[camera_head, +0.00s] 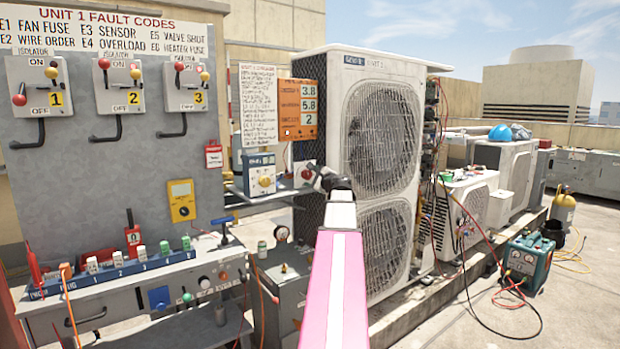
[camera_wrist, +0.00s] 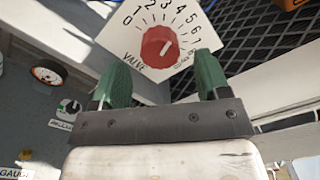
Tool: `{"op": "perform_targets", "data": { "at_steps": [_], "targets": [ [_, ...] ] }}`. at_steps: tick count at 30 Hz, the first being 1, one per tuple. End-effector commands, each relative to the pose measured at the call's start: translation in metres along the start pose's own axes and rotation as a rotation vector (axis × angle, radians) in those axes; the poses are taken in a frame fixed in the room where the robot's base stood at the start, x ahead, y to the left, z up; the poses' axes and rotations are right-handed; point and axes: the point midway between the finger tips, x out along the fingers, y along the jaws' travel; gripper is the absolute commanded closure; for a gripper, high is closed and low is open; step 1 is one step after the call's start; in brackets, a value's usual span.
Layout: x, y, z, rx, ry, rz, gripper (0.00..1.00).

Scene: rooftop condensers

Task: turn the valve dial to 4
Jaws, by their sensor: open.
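The valve dial (camera_wrist: 158,44) is a red round knob on a white plate printed with numbers from 0 upward and the word VALVE. A small pale mark shows on the knob's right side; I cannot tell exactly which number it faces. In the head view the dial (camera_head: 306,174) is on the mesh side of the large condenser, partly beside my gripper. My gripper (camera_wrist: 162,80) has two green fingers spread apart, with nothing between them. The knob lies just beyond and between the fingertips, apart from them. In the head view my gripper (camera_head: 322,179) is dark and small.
An orange panel (camera_head: 308,108) above the dial reads 3.8, 5.8 and 2. A blue-and-white box with a yellow knob (camera_head: 262,174) stands left of the dial. The large condenser (camera_head: 383,150) rises close on the right. A gauge (camera_wrist: 48,73) shows at left in the wrist view.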

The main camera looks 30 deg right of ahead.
Motion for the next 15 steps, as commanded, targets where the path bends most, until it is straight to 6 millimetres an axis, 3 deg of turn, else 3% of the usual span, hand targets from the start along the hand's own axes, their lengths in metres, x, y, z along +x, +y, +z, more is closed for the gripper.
{"op": "perform_targets", "data": {
  "at_steps": [6, 15],
  "targets": [
    [-0.046, 0.001, 0.002, 0.000, 0.001, -0.001, 0.31],
    [-0.080, 0.001, 0.001, 0.000, 0.000, 0.000, 0.31]
  ]
}}
